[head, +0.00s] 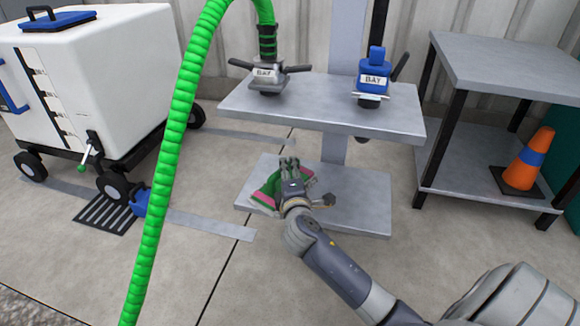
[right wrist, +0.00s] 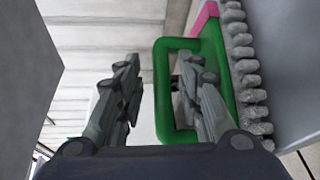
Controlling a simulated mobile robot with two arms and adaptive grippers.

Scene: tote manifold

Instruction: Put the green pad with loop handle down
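The green pad with loop handle (head: 266,190) is at the left part of the stand's lower shelf (head: 352,215), with pink also showing on it. It seems to rest on the shelf, though my right gripper (head: 289,163) partly hides it. In the right wrist view, its green loop (right wrist: 163,92) and rough grey face (right wrist: 246,70) show. The right gripper's fingers (right wrist: 165,95) are apart. The loop's near bar lies between them with a gap to the left finger, and the right finger overlaps the loop's opening. My left gripper is not in view.
The stand's upper shelf (head: 310,112) holds a grey BAT coupling (head: 266,76) on a green hose (head: 180,110) and a blue BAT coupling (head: 373,75). A white wheeled cart (head: 120,60) stands left. A grey table (head: 500,60) with an orange cone (head: 528,160) stands right.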

